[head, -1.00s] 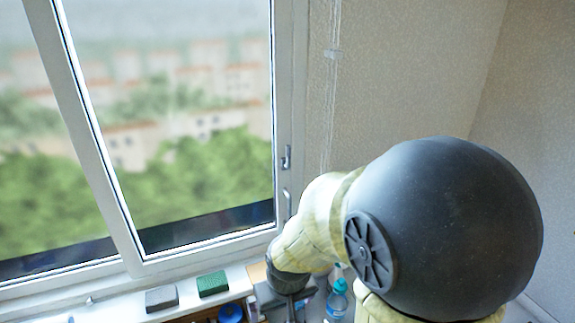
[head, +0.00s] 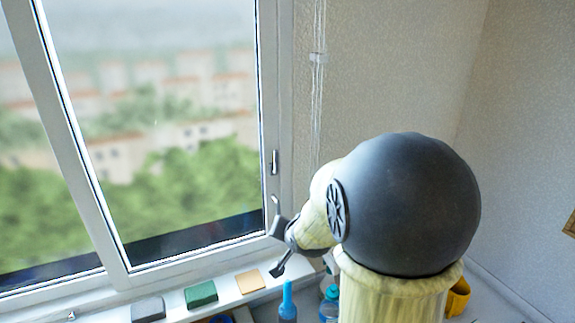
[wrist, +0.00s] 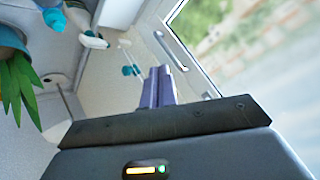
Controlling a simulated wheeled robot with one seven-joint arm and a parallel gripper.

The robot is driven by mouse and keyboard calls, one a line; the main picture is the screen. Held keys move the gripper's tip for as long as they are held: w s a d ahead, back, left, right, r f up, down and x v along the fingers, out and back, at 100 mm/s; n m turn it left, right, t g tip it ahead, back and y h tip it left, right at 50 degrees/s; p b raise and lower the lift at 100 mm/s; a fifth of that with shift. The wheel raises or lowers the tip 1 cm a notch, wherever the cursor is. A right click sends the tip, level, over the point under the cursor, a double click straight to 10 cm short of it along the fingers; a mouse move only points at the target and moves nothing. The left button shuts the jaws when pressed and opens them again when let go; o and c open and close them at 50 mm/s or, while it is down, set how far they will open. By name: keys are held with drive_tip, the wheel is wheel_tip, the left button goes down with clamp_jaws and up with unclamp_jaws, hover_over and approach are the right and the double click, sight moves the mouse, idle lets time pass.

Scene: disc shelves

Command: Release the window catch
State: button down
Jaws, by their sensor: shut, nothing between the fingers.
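The window (head: 160,130) has a white frame. On its right upright is a small metal catch (head: 274,161), with a curved pale handle (head: 276,203) below it. A long pale handle (wrist: 170,50) shows on the white frame in the wrist view; I cannot tell which fitting it is. My gripper (head: 279,270) is low by the sill, below both fittings and apart from the catch. Its bluish fingers (wrist: 160,87) are together and empty in the wrist view. My arm hides part of the right end of the sill.
Grey (head: 148,309), green (head: 201,294) and tan (head: 249,281) blocks lie on the sill (head: 172,303). Blue bottles (head: 288,303) stand below my gripper. A cord (head: 318,90) hangs on the wall right of the window. A plant (wrist: 18,90) shows at left in the wrist view.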

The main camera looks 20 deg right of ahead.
drive_tip(key=w+d+r+m+t+y+b, duration=0.2)
drive_tip(key=w+d+r+m+t, duration=0.3)
drive_tip(key=d+r+m+t, duration=0.3)
drive_tip(key=d+r+m+b, duration=0.1)
drive_tip(key=d+r, duration=0.2)
drive_tip(key=shift+w+d+t+y, duration=0.25)
drive_tip(key=shift+w+t+y, duration=0.05)
drive_tip(key=w+a+p, duration=0.4)
drive_tip(key=w, duration=0.6)
drive_tip(key=shift+w+a+p, duration=0.2)
drive_tip(key=shift+w+p, duration=0.2)
drive_tip(key=shift+a, duration=0.15)
